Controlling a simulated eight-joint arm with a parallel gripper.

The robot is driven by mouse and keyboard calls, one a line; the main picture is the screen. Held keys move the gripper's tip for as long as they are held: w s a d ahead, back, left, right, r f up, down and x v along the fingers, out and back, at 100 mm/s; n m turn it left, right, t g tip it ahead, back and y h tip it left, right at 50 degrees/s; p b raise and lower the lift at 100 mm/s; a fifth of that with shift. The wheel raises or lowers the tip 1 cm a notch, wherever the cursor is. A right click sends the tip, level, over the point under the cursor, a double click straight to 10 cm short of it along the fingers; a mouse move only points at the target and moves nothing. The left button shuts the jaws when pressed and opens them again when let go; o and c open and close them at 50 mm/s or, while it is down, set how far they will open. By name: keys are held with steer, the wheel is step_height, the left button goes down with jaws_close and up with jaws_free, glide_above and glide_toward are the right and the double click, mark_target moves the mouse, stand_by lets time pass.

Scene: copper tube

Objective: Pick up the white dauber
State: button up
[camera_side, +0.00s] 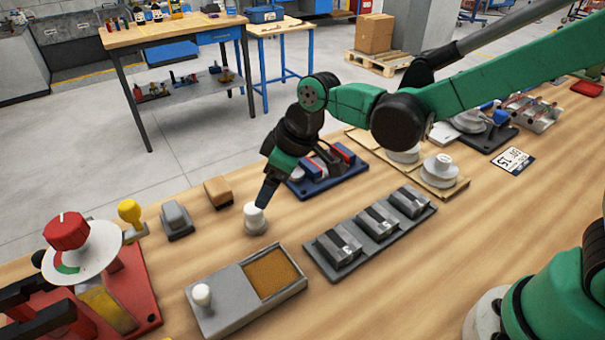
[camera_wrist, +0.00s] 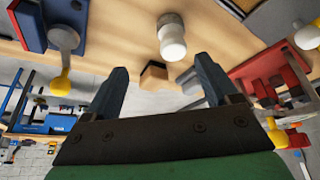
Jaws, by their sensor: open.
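Whether a fingertip touches the dauber cannot be told.
A grey tray (camera_side: 222,316) with a brown pad and a second white knob (camera_side: 202,294) lies in front. A brown block (camera_side: 218,191), a grey block (camera_side: 176,218) and a yellow knob (camera_side: 130,212) stand left. A grey fixture (camera_side: 316,262) and a blue one (camera_side: 325,184) lie right.

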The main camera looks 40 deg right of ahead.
mark_target(254, 208)
steer(key=shift+w+a+f+n+g, duration=0.15)
steer(key=shift+a+f+n, duration=0.1)
steer(key=shift+a+f, duration=0.4)
steer(key=shift+w+a+f+n+g, duration=0.15)
steer(key=shift+a+f+n, duration=0.1)
steer(key=shift+a+f, duration=0.35)
steer(key=shift+x, duration=2.7)
jaws_close()
